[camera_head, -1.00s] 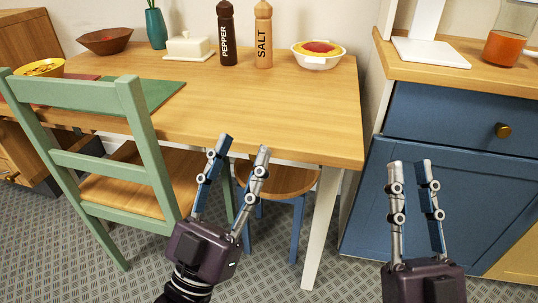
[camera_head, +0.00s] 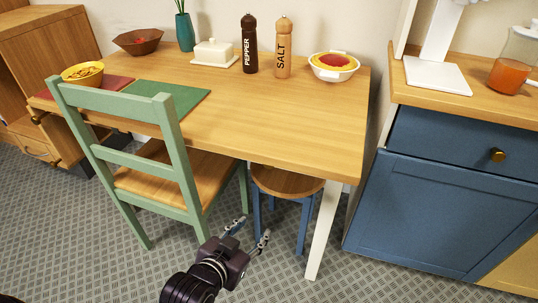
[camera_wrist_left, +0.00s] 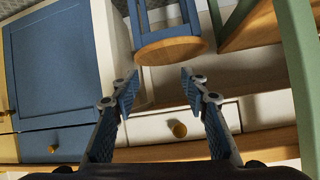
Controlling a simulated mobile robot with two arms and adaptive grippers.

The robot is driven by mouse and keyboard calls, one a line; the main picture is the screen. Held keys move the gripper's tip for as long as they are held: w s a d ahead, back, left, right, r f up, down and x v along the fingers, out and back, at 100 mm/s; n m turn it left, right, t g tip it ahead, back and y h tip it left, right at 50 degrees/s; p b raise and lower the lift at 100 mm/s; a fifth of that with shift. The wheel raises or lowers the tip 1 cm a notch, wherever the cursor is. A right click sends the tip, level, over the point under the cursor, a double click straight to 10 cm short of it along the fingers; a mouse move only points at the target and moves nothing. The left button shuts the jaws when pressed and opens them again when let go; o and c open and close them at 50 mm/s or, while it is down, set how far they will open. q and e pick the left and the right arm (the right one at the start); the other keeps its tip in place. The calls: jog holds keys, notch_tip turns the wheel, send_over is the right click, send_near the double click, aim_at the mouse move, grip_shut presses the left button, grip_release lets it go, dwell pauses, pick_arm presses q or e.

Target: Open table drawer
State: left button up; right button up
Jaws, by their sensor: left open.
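The table (camera_head: 250,115) is wooden with white legs. Its white drawer front (camera_wrist_left: 150,128) shows in the left wrist view, which is upside down, with a round gold knob (camera_wrist_left: 179,130); it looks shut. The head view hides this drawer under the tabletop edge. My left gripper (camera_head: 254,227) is open and empty, low in front of the table near the stool. In the left wrist view its fingers (camera_wrist_left: 158,82) are spread, with the knob seen between them and beyond, not touched. My right gripper is not in view.
A green chair (camera_head: 135,147) stands left of my left gripper. A stool (camera_head: 287,181) is under the table, just beyond the gripper. A blue cabinet (camera_head: 440,200) with a gold-knobbed drawer stands at right. Bowls, shakers and a butter dish (camera_head: 214,52) stand on the table.

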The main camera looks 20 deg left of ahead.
pick_arm(q)
jog(key=w+r+t, duration=0.6)
jog(key=w+r, duration=0.1)
jog(key=r, duration=0.3)
jog(key=shift+m+y, duration=0.3)
jog(key=shift+w+d+r+b, duration=0.1)
jog(key=shift+w+b, duration=0.2)
jog(key=shift+w, duration=1.55)
jog(key=shift+w+r+b, duration=0.1)
jog(key=shift+w+b, duration=0.2)
jog(key=shift+w, duration=1.55)
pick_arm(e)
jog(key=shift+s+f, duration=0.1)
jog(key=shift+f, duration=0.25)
pick_arm(q)
jog(key=shift+c, duration=0.6)
grip_shut()
